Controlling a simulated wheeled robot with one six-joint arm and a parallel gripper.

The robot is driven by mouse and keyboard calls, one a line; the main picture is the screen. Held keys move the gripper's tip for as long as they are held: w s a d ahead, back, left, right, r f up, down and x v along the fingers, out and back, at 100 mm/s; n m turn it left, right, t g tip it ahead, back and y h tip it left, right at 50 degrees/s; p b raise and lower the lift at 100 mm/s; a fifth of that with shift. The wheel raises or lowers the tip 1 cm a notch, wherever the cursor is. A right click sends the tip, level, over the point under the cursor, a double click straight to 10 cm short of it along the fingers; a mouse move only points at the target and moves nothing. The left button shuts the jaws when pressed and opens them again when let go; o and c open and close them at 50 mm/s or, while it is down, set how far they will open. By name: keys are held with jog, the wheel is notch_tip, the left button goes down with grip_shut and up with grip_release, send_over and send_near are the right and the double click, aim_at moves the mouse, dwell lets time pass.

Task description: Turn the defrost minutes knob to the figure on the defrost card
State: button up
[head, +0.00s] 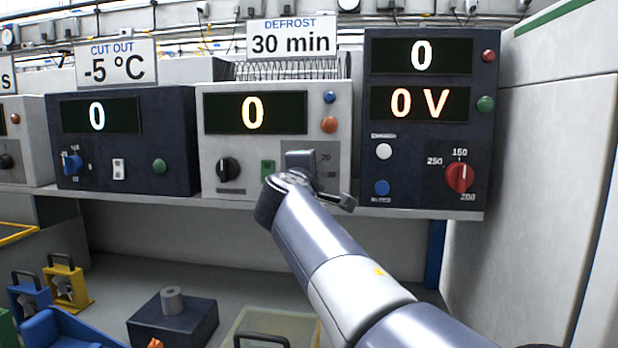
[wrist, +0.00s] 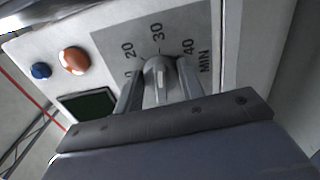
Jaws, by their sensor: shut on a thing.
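The defrost card (head: 292,38) stands on top of the light grey middle unit (head: 225,160) and reads 30 min. My gripper (head: 302,168) is at the lower right of that unit's face and covers the minutes knob in the head view. In the wrist view, the grey knob (wrist: 158,78) sits between the two fingers of my gripper (wrist: 158,90), which are shut on it. The printed scale (wrist: 158,42) around it shows 20, 30, 40 and MIN. The knob's light mark appears to face about the 30. The unit's display (head: 254,113) reads 0.
A black knob (head: 228,168) and a green switch (head: 267,170) are left of my gripper. A dark unit with a red knob (head: 459,177) stands close on the right. A cut out unit (head: 122,150) stands on the left.

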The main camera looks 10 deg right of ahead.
jog(key=o, duration=1)
jog(key=v, duration=1)
jog(key=shift+s+a+b, duration=0.15)
jog(key=shift+s+b, duration=0.2)
jog(key=shift+b, duration=0.1)
jog(key=shift+w, duration=0.15)
